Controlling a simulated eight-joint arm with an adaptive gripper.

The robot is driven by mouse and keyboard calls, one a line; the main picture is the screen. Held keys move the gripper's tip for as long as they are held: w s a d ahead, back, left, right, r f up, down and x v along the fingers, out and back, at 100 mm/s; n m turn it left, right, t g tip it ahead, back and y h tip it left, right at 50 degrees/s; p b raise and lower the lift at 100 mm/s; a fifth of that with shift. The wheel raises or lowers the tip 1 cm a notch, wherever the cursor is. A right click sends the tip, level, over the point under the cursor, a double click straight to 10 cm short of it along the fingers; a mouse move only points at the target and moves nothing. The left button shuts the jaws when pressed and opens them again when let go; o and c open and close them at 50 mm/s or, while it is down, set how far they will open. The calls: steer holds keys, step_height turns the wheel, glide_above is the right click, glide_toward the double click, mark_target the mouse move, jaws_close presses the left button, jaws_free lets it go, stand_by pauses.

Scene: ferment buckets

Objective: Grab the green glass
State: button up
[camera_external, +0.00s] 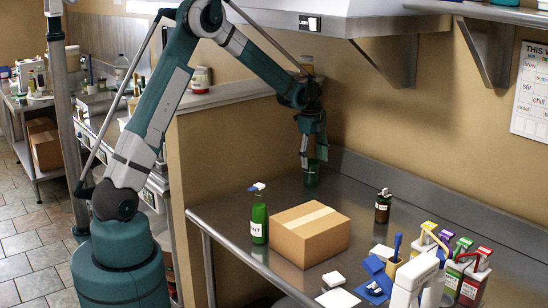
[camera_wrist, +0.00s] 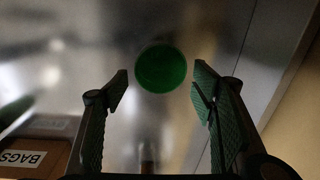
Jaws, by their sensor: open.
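The green glass (camera_external: 311,174) stands on the steel counter near the back wall in the external view, just below my gripper (camera_external: 314,155). In the wrist view the green glass (camera_wrist: 161,68) shows as a round green disc seen from above, slightly beyond the fingertips. My gripper (camera_wrist: 160,82) is open, with one finger on each side of the glass in that view. Nothing is held. The glass appears nearer the right finger than the left one. In the external view the fingers partly cover the top of the glass, so any contact cannot be told.
A cardboard box (camera_external: 310,234) and a green spray bottle (camera_external: 259,215) stand in front on the counter (camera_external: 228,208). A dark brown bottle (camera_external: 383,206) is to the right. Several pump bottles (camera_external: 470,278) stand at the front right. The wall is close behind the glass.

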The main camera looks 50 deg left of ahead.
mark_target(311, 177)
steer(key=shift+g, duration=0.5)
steer(key=shift+w+a+f+p, duration=0.1)
steer(key=shift+a+f+p, duration=0.15)
steer(key=shift+f, duration=0.45)
steer(key=shift+s+a+f+p, duration=0.1)
steer(key=shift+a+f+p, duration=0.1)
steer(key=shift+f, duration=0.45)
steer(key=shift+w+a+f+p, duration=0.1)
steer(key=shift+a+f+p, duration=0.15)
steer(key=shift+f, duration=0.45)
steer(key=shift+f, duration=2.55)
steer(key=c, duration=1.1)
